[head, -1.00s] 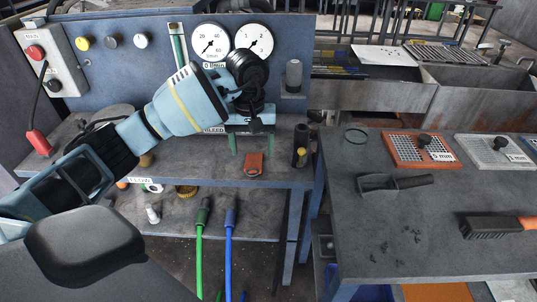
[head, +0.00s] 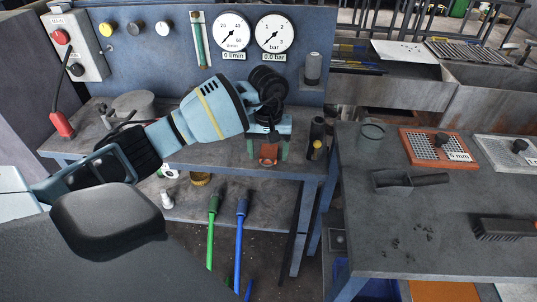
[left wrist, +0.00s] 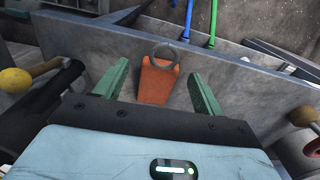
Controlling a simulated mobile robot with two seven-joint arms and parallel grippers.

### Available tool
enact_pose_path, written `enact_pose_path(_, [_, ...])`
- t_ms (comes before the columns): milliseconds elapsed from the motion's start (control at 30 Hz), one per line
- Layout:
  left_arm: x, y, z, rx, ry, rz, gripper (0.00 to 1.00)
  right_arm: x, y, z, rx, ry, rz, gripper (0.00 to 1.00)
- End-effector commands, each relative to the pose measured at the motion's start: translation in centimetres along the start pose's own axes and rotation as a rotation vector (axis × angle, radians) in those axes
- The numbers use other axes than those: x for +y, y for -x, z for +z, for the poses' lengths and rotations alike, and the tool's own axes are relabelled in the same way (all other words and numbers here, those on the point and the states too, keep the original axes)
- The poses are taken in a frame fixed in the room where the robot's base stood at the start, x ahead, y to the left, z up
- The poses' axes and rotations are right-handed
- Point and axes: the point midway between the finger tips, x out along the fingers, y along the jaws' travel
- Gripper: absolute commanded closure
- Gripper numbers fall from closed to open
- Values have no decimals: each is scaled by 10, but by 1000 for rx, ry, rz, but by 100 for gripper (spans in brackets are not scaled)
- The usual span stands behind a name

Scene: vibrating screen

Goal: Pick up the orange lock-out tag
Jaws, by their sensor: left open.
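The orange lock-out tag (head: 268,155) lies on the grey shelf of the blue panel bench, near its front edge. In the left wrist view the tag (left wrist: 156,84) is a tapered orange piece with a grey ring at its far end. My left gripper (head: 267,151) is over it, its green fingers open. In the left wrist view the left gripper (left wrist: 158,72) has one finger on each side of the tag, with a gap on both sides. Part of the tag's near end is hidden by the gripper body. My right gripper is not in view.
A dark cylinder with a yellow knob (head: 316,140) stands right of the gripper. Two gauges (head: 234,31) are on the panel behind. Green (head: 212,230) and blue (head: 240,240) handles stand below the shelf edge. The right table holds a scoop (head: 393,182) and sieves.

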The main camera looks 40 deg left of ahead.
Motion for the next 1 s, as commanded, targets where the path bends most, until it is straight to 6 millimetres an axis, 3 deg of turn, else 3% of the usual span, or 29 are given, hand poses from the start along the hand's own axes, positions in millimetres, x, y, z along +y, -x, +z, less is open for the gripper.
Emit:
enact_pose_path(133, [0,-12,0,1,0,1,31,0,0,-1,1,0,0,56])
enact_pose_path(367, [0,-13,0,1,-1,1,31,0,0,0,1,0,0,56])
enact_pose_path(733, [0,-13,0,1,0,1,77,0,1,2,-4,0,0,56])
enact_pose_path(800, [0,-13,0,1,0,1,82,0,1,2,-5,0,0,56])
enact_pose_path(1000, [0,-12,0,2,0,1,82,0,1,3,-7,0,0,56])
